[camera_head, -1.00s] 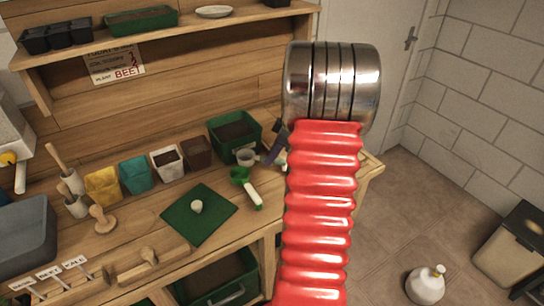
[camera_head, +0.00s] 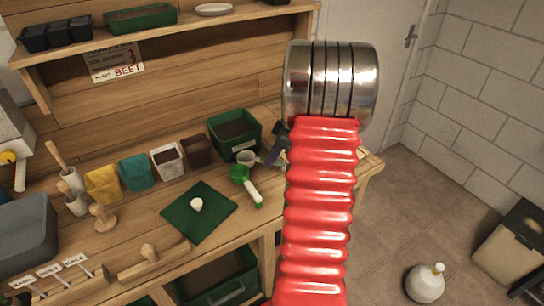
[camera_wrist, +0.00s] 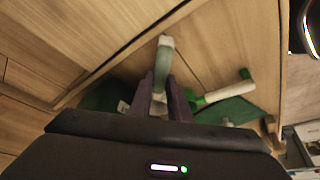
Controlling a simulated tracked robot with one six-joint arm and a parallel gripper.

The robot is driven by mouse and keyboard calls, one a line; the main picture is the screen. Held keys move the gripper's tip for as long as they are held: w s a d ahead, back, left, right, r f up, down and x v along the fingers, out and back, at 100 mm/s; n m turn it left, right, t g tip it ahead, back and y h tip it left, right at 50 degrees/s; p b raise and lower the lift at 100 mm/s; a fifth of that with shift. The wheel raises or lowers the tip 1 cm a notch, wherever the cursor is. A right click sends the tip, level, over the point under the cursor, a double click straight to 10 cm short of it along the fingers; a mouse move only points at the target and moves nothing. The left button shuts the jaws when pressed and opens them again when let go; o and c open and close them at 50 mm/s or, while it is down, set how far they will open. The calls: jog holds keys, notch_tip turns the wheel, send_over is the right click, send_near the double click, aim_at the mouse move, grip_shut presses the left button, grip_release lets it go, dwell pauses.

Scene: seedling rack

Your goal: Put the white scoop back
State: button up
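The white scoop (camera_head: 246,157) lies on the bench in front of the large green planter, its handle pointing right toward my gripper. My gripper (camera_head: 276,152) is low over the bench at that handle, partly hidden behind my red arm. In the wrist view, the pale handle (camera_wrist: 163,60) runs between the two dark fingers of my gripper (camera_wrist: 161,86). The fingers are close on both sides of it; I cannot tell whether they press on it. A green scoop with a white handle (camera_head: 240,173) lies just in front, and right of the fingers in the wrist view (camera_wrist: 230,90).
The green planter (camera_head: 235,127) and a row of small pots, including a white one (camera_head: 165,151), stand behind. A green mat (camera_head: 180,215) with a small white knob (camera_head: 197,204) lies front left. The bench's right edge is close to my arm.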

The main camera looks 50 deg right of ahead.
jog(key=o, duration=0.5)
jog(key=shift+c, duration=0.2)
jog(key=shift+r, duration=0.15)
jog(key=shift+r, duration=0.25)
jog(key=v, duration=1.2)
jog(key=shift+r, duration=0.2)
